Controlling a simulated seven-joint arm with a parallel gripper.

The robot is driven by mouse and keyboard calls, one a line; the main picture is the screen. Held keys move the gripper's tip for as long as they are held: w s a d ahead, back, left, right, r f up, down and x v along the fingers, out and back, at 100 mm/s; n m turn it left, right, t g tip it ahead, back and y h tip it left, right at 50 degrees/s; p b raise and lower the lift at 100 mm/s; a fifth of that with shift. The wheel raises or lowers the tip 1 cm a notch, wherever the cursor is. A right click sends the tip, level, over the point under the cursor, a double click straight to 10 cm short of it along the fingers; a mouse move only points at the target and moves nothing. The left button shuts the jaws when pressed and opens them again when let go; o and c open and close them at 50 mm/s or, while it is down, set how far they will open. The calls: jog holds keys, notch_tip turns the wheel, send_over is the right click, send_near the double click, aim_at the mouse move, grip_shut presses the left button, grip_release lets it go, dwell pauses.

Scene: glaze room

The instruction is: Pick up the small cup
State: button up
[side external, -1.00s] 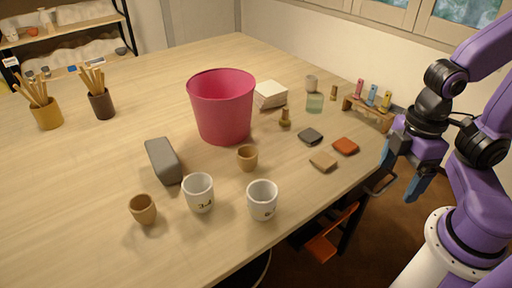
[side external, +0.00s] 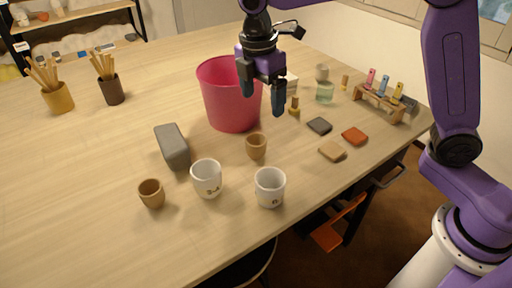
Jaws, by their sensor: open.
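Two small tan cups stand upright on the table: one (side external: 256,147) in front of the pink bucket, another (side external: 151,194) at the front left. Which one is the task's small cup I cannot tell. Two larger white mugs with dark markings, a left one (side external: 207,179) and a right one (side external: 270,188), stand nearer the front. My gripper (side external: 262,103) is open and empty, fingers pointing down. In the picture it is above the middle tan cup and overlaps the bucket's right side; its exact depth is unclear.
The pink bucket (side external: 226,105) is a tall obstacle beside my gripper. A grey block (side external: 172,147) lies left of the mugs.

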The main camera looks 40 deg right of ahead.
jog(key=w, duration=0.3)
send_over(255, 142)
jog(key=s+a, duration=0.1)
jog(key=s, duration=0.1)
jog(key=shift+n, duration=0.4)
notch_tip(255, 142, down, 12)
jog(key=shift+w+f, duration=0.1)
jog(key=shift+w, duration=0.05)
jog(key=shift+d+f, duration=0.1)
jog(key=shift+f, duration=2.5)
jog(key=c, duration=1.2)
